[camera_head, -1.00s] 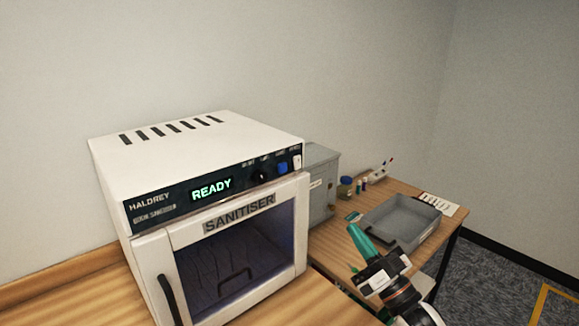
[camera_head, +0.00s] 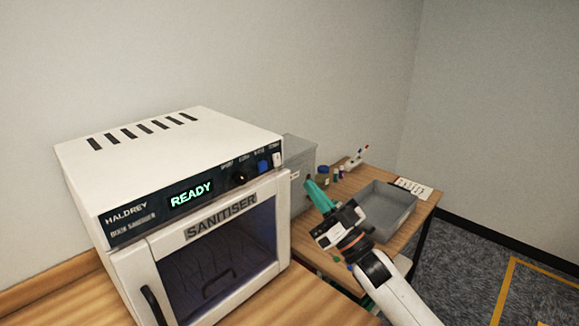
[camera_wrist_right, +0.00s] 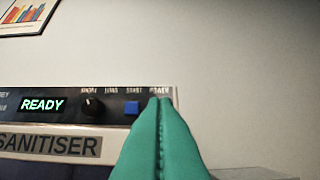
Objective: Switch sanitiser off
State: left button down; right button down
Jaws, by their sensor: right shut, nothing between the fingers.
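The white sanitiser (camera_head: 180,130) stands on the wooden counter with its door closed. Its display (camera_head: 191,194) reads READY in green. On its dark panel are a black knob (camera_head: 240,177), a blue button (camera_head: 263,167) and a white switch (camera_head: 277,160) at the right end. The panel also shows in the right wrist view, with the blue button (camera_wrist_right: 132,108) left of my fingers, which partly hide the switch under the POWER label. My right gripper (camera_head: 314,191), with teal fingers, is shut and empty, to the right of the sanitiser's front and apart from it. My left gripper is out of view.
A grey box (camera_head: 300,165) stands just behind the sanitiser's right side. The floor at the right is clear.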

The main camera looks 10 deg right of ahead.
aim_at(278, 158)
jog(key=w+a, duration=0.1)
jog(key=w, duration=0.1)
jog(key=w+a+r+p, duration=0.1)
jog(key=w, duration=0.1)
jog(key=w+a+p, duration=0.1)
jog(key=w+a, duration=0.1)
jog(key=shift+r, duration=0.4)
jog(key=shift+w, duration=0.1)
